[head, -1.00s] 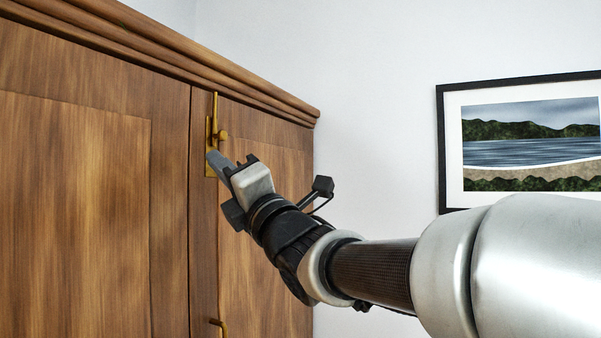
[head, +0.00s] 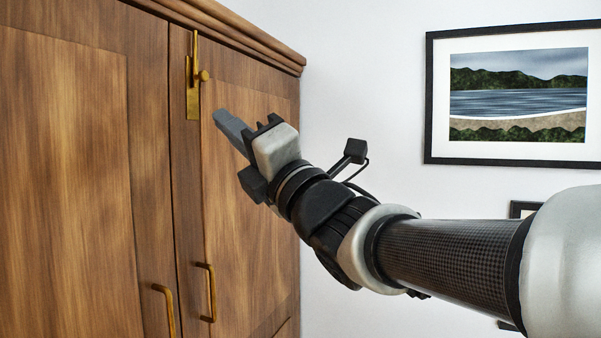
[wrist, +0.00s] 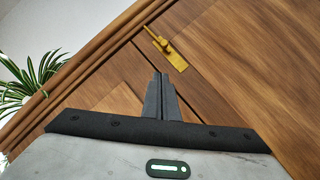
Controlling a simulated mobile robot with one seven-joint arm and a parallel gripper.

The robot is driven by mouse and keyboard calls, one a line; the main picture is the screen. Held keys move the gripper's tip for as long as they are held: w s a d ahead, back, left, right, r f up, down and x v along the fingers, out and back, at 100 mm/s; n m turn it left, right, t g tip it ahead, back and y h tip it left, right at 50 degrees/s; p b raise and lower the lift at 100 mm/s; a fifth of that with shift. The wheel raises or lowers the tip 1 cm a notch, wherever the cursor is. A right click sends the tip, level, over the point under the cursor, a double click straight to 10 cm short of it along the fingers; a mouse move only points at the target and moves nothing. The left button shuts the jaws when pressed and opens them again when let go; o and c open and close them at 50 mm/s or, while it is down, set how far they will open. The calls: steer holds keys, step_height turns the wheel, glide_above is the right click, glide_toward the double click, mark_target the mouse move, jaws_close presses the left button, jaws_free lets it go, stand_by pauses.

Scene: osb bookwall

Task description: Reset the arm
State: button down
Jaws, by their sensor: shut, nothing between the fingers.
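My gripper (head: 230,130) is shut with nothing between its fingers. In the head view it is in front of the right door of a wooden wardrobe (head: 85,180), to the right of and below a brass latch (head: 193,85). The fingers are apart from the latch. In the wrist view my gripper (wrist: 161,95) points at the wardrobe front, and the latch (wrist: 166,48) lies beyond the fingertips with a gap between. The latch has a tall plate, an upright bar and a round knob.
Two brass handles (head: 168,310) are low on the wardrobe doors. A framed landscape picture (head: 515,95) hangs on the white wall at right, with part of another frame below it. A green plant (wrist: 30,85) shows at the left of the wrist view. Free room lies right of the wardrobe.

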steer(key=w+d+f+m+h+p, duration=0.1)
steer(key=d+f+m+h+p, duration=0.2)
steer(key=d+f+m+h, duration=0.6)
steer(key=w+d+f+m+h+p, duration=0.2)
steer(key=d+f+m+h, duration=0.4)
steer(key=d+m, duration=0.5)
steer(key=s+d+f+m+g+h+p, duration=0.1)
steer(key=s+d+f+m+g, duration=0.1)
steer(key=s+f+m+g, duration=0.3)
steer(key=s+d+f+m+g+h+p, duration=0.1)
steer(key=s+d+f+m+g+p, duration=0.1)
steer(key=s+f+m+g, duration=0.3)
steer(key=s+d+f+m, duration=0.1)
steer(key=s+f+m, duration=0.3)
steer(key=s, duration=0.5)
steer(key=shift+d+f+h+p, duration=0.25)
steer(key=shift+f+h+p, duration=0.05)
steer(key=shift+f, duration=0.45)
steer(key=shift+s, duration=0.1)
